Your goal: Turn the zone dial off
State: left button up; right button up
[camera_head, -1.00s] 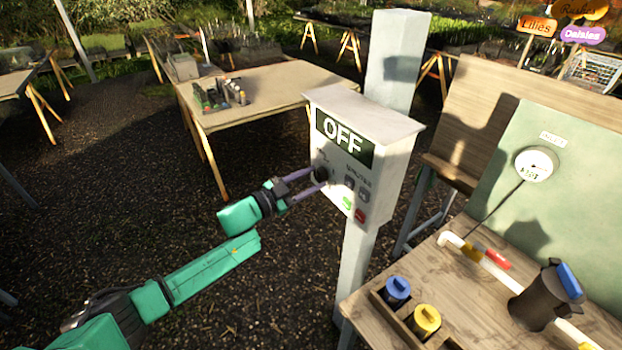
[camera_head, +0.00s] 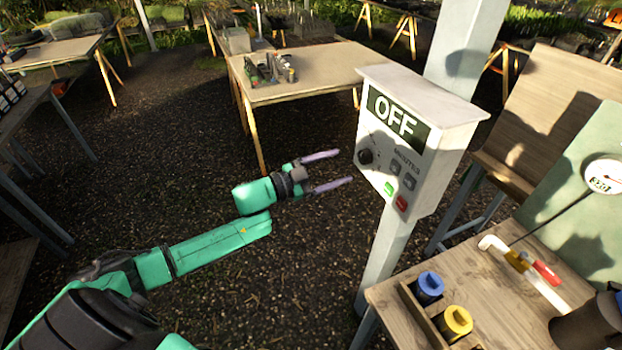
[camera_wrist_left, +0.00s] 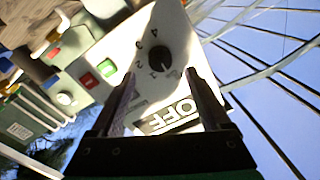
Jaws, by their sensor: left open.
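The white control box (camera_head: 434,105) is mounted on a pale post, and its display (camera_head: 396,116) reads OFF. The black zone dial (camera_head: 366,156) sits on its front face, left of the MINUTES buttons. In the left wrist view the dial (camera_wrist_left: 160,57) shows with numbers around it, beyond my fingers. My left gripper (camera_head: 338,170) is open and empty, a short way left of the box and apart from the dial. Its two fingers (camera_wrist_left: 165,100) also show spread in the left wrist view. My right gripper is not in view.
Green (camera_head: 389,188) and red (camera_head: 401,203) buttons sit below the dial. A wooden bench (camera_head: 500,290) at the lower right holds blue (camera_head: 429,288) and yellow (camera_head: 455,322) capped items. A table (camera_head: 310,72) stands behind. The ground left of the box is open.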

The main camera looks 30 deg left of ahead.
pick_arm(q)
jog(key=b+v, duration=0.1)
jog(key=v, duration=0.7)
jog(key=shift+s+a, duration=0.2)
jog(key=shift+s, duration=0.05)
